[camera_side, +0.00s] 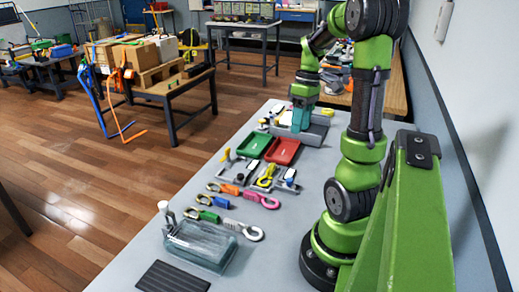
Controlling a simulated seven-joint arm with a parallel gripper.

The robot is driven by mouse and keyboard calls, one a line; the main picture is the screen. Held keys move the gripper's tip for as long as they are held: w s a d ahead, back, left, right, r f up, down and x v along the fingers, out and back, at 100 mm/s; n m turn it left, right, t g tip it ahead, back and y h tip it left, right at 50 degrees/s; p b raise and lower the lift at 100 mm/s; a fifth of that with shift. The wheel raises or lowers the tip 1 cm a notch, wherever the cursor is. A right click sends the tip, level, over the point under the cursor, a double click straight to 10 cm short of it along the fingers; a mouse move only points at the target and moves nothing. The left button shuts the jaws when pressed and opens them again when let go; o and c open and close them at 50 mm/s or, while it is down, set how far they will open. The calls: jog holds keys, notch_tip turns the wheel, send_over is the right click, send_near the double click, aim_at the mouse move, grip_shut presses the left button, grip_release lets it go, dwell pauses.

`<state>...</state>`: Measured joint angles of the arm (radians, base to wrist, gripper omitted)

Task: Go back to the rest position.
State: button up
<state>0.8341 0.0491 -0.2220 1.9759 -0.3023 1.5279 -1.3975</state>
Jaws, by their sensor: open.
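My green and black arm stands at the right of the bench and reaches over its far part. My gripper (300,119) is at the far end of the bench, pointing down, close above or beside a grey block-like fixture (316,132). Its jaws are open. The fingertips are small, and I cannot tell whether they touch anything. No held object shows in it.
The grey bench (130,266) carries a green tray (255,145), a red tray (283,151), several coloured hooks, including a pink one (262,199), a clear container (200,244) and a black ribbed mat (173,277). A wall (452,110) runs along the right.

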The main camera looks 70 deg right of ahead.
jog(key=w+a+r+m+t+h, duration=0.1)
jog(key=w+a+m+t, duration=0.2)
jog(key=a, duration=0.4)
jog(key=w+a+r+m+t+h, duration=0.1)
jog(key=w+a+m, duration=0.1)
jog(key=w+a, duration=0.45)
jog(key=s+a+r+n+t, duration=0.1)
jog(key=a+r, duration=0.1)
jog(key=a, duration=0.5)
jog(key=s+a+r+n+t+y, duration=0.1)
jog(key=s+a, duration=0.1)
jog(key=a, duration=0.5)
jog(key=shift+a+r+n+t+y, duration=0.3)
jog(key=shift+r+n+t, duration=0.05)
jog(key=shift+n+t, duration=0.05)
